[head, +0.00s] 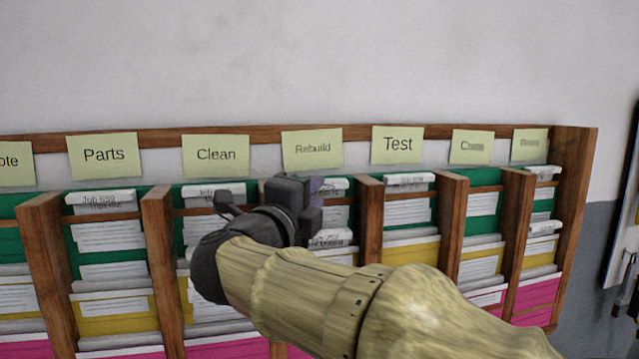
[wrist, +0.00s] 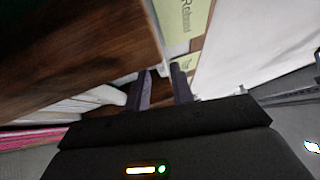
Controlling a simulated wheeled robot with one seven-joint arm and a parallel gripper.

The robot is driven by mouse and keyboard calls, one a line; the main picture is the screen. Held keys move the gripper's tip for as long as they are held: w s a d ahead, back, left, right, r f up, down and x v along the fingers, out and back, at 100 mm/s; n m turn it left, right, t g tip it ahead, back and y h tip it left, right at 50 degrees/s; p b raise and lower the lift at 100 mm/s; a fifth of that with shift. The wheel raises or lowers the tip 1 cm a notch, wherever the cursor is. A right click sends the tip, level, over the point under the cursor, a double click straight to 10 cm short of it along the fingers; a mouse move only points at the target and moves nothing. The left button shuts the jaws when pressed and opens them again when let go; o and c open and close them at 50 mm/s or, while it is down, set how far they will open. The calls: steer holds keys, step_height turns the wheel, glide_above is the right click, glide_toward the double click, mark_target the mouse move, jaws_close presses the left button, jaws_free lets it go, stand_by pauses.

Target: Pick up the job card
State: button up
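The wooden rack (head: 155,235) on the wall holds white printed cards in labelled columns. I cannot tell which one is the job card. In the Rebuild column, a white card (head: 336,187) shows at the top, and another card (head: 330,238) shows lower, both partly hidden by my gripper. My gripper (head: 306,192) is in front of this column, just below the Rebuild label (head: 312,149). In the wrist view its two dark fingers (wrist: 163,86) stand apart with a narrow gap, and I see no card clearly between them. The Rebuild label also shows there (wrist: 186,18).
Wooden dividers (head: 368,215) separate the columns and stand close beside my gripper. Labels such as Clean (head: 216,155) and Test (head: 397,145) run along the top rail. Bare wall (head: 300,60) lies above. A dark-edged board (head: 625,215) is at the far right.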

mark_target(332, 188)
steer(key=shift+p+x, duration=0.5)
steer(key=shift+x, duration=0.6)
steer(key=shift+w, duration=0.2)
steer(key=shift+s, duration=0.1)
jaws_close()
